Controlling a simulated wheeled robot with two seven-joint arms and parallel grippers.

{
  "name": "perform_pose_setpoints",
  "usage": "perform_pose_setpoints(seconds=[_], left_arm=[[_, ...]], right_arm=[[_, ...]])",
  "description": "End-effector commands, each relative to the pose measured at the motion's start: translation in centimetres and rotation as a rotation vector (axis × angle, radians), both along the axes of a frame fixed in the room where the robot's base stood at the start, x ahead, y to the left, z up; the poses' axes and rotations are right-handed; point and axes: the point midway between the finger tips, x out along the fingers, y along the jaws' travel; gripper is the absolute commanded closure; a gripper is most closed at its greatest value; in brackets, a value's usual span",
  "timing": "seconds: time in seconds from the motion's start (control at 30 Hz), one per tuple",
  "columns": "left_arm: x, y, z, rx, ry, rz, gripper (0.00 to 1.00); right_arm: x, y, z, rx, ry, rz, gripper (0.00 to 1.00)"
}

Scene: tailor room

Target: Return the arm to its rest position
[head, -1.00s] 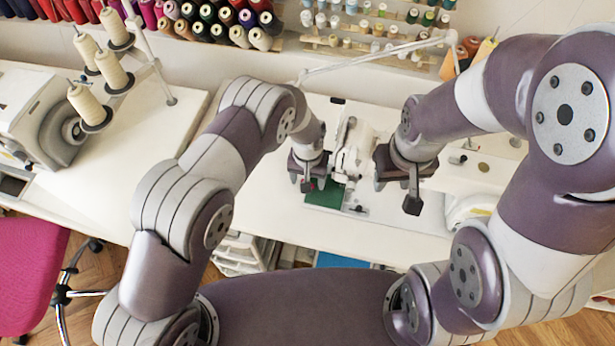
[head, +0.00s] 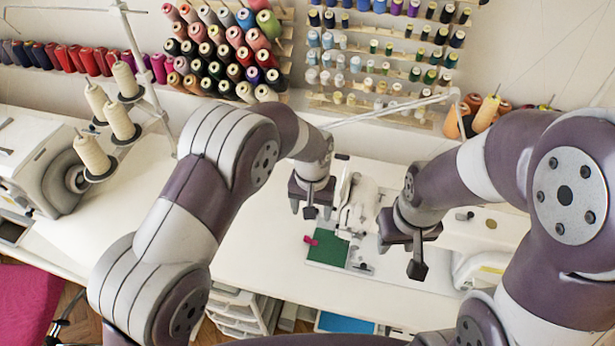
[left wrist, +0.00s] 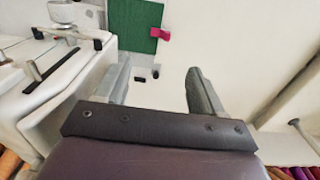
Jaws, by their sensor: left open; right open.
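My left gripper (head: 311,207) is above the white table, left of the white sewing machine (head: 357,203). It is open and empty; in the left wrist view its two fingers (left wrist: 155,90) stand apart with nothing between them. My right gripper (head: 402,258) hangs over the table to the right of the sewing machine. It is open, and I see nothing held in it. A green cloth (head: 328,248) lies flat by the machine, with a small magenta piece (head: 311,240) at its left edge. Both also show in the left wrist view, beyond the fingers.
Thread racks (head: 222,50) with many spools line the wall behind. A thread stand with cream cones (head: 121,122) and another machine (head: 38,165) are at the left. A magenta chair (head: 28,300) is at the lower left. White drawers (head: 240,312) stand below the table.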

Motion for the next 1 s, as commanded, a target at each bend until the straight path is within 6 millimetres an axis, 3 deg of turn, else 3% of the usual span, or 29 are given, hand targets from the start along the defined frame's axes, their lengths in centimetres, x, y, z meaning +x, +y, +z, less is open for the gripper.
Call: perform_pose_setpoints(seconds=[0.2,0.27,0.37,0.53,0.63,0.7,0.8,1.0], left_arm=[[0.0,0.0,-0.3,-0.005,-0.01,-0.031,0.32],[-1.7,1.0,-1.1,0.008,0.016,-0.058,0.32],[-4.8,5.1,0.5,0.013,0.03,-0.068,0.32],[-11.2,15.1,5.9,-0.005,-0.008,0.06,0.32],[-14.8,19.2,8.2,-0.013,-0.048,0.171,0.32],[-15.8,21.1,9.5,-0.019,-0.086,0.246,0.32],[-15.2,22.1,10.4,-0.023,-0.124,0.292,0.32],[-15.2,22.2,10.3,-0.022,-0.119,0.294,0.32]], right_arm=[[0.0,0.0,0.0,0.0,0.0,0.0,0.57],[0.0,0.0,0.0,0.0,0.0,0.0,0.57],[0.0,0.0,0.1,0.0,0.0,0.0,0.57],[0.0,0.0,0.0,0.0,0.0,0.0,0.57],[0.0,0.0,0.0,0.0,0.0,0.0,0.57],[0.0,0.0,0.0,0.0,0.0,0.0,0.57],[0.0,0.0,0.0,0.0,0.0,0.0,0.57],[0.0,0.0,0.0,0.0,0.0,0.0,0.57]])
